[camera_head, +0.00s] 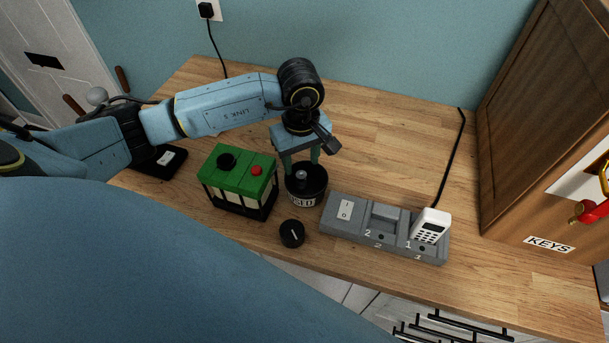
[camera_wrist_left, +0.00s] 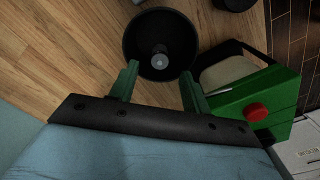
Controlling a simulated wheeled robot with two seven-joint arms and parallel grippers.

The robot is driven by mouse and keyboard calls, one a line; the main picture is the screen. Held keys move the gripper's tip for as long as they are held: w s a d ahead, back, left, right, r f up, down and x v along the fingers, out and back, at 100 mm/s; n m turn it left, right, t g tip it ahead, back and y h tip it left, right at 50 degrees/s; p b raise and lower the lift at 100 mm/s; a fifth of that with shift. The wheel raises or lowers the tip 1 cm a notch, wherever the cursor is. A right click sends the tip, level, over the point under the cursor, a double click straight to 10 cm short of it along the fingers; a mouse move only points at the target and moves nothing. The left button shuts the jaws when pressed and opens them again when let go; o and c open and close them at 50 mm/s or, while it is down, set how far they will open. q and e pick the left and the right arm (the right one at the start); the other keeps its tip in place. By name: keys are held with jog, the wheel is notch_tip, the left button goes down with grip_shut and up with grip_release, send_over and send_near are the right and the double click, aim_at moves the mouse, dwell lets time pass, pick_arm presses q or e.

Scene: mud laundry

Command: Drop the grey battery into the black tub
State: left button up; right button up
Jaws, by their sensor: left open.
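The black tub (camera_head: 306,198) stands on the wooden counter, with a partly readable white label on its front. A small grey cylinder, the grey battery (camera_head: 301,174), shows inside the tub's rim. In the left wrist view the battery (camera_wrist_left: 160,60) appears nearly end-on within the round black tub (camera_wrist_left: 135,40). My left gripper (camera_head: 300,160) is directly above the tub, pointing down. Its two green fingers are apart with nothing between them, as the left wrist view also shows (camera_wrist_left: 158,82). My right gripper is not in view.
A green-topped box (camera_head: 238,172) with a red button stands close left of the tub. A grey dock (camera_head: 355,222) holding a white keypad device (camera_head: 430,226) lies to the right. A round black knob (camera_head: 292,234) sits in front. The counter behind the dock is clear.

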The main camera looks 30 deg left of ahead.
pick_arm(q)
notch_tip(320, 180, up, 13)
jog(key=b, duration=0.1)
jog(key=shift+r, duration=0.2)
dwell(0.6)
